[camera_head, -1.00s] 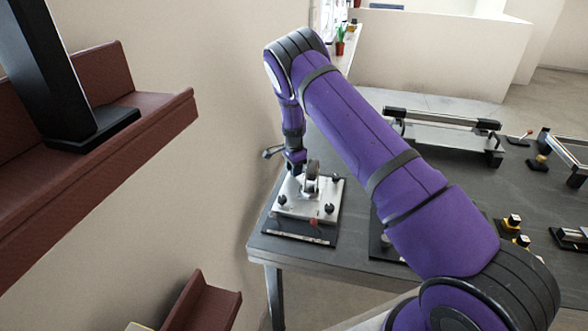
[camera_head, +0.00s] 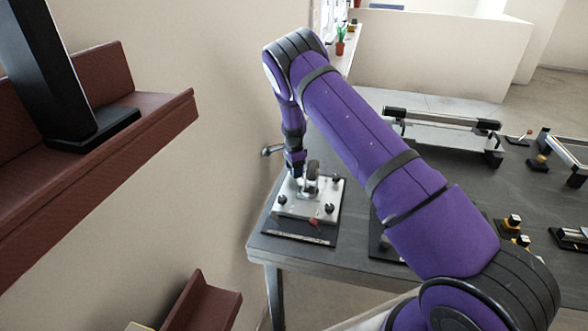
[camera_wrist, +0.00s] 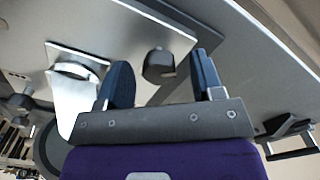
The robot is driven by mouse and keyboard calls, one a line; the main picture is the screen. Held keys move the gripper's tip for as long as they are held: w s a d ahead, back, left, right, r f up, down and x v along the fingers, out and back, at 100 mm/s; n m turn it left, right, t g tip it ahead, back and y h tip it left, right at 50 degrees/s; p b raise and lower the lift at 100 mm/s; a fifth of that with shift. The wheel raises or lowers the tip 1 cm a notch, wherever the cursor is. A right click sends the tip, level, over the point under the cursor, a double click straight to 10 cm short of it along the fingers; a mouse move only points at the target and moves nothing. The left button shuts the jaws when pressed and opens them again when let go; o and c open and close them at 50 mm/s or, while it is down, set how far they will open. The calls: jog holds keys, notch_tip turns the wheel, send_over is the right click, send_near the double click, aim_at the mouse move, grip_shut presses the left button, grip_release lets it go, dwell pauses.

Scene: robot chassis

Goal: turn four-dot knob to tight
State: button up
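A pale plate (camera_head: 305,204) with several black knobs sits on a dark base at the near left corner of the table. Two knobs show along its near side, a left one (camera_head: 282,200) and a right one (camera_head: 329,208); another knob (camera_head: 335,179) is at the far right. Their dots are too small to read, so I cannot tell which has four. My gripper (camera_head: 298,178) is at the far left part of the plate, partly hiding it. In the wrist view my gripper (camera_wrist: 162,62) is open, with a dark knob (camera_wrist: 158,64) between the fingertips, apparently clear of both.
A grey round part on a metal bracket (camera_head: 312,172) stands on the plate beside my gripper. A small red part (camera_head: 315,222) is at the near edge. The wall is close on the left. Other fixtures, including a long rail (camera_head: 440,118), stand farther right on the table (camera_head: 450,180).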

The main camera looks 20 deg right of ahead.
notch_tip(320, 180, up, 11)
dwell(0.7)
jog(key=shift+f, duration=0.1)
